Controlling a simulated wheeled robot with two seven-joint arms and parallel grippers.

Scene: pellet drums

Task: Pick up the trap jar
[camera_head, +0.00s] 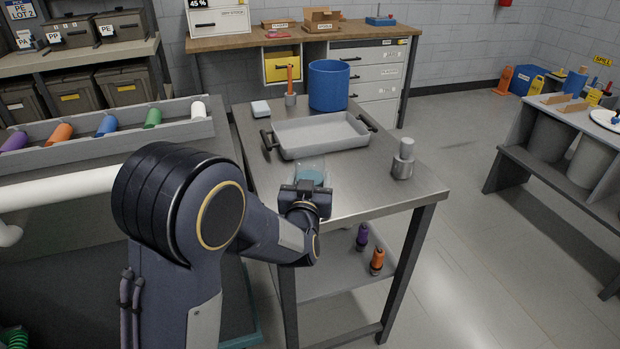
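A clear jar with bluish contents (311,174), which looks like the trap jar, stands at the near edge of the steel table (388,196). My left gripper (305,192) is right at the jar's near side, its dark body covering the jar's lower part. Its fingers are hidden or too small to make out, so I cannot tell whether they are apart or closed on the jar. My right gripper is not in view.
A grey tray (322,151) with black handles lies just behind the jar. A metal cylinder (403,160) stands to the right, a blue bucket (329,86) and a holder with an orange-handled tool (290,98) at the back. The table's right front is clear.

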